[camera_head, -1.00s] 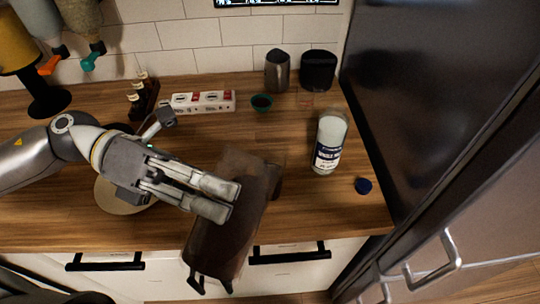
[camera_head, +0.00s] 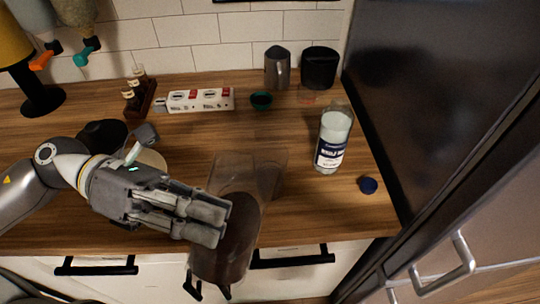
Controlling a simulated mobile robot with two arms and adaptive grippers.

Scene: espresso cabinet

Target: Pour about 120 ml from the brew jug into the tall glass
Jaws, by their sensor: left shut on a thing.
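The brew jug (camera_head: 226,243) is a large clear vessel with dark brown liquid in its lower part and a clear upper part. It is in the head view at the counter's front edge, its lower end overlapping the drawer fronts. My left gripper (camera_head: 222,222) is shut on the jug's left side, its fingers covering part of the wall. A faint clear shape shows at the jug's right; I cannot tell if it is the jug's handle or a glass. I cannot make out the tall glass for certain. My right gripper is not in view.
A white labelled bottle (camera_head: 333,140) and a blue cap (camera_head: 368,185) are at the right, by the dark fridge. The counter's middle is clear.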

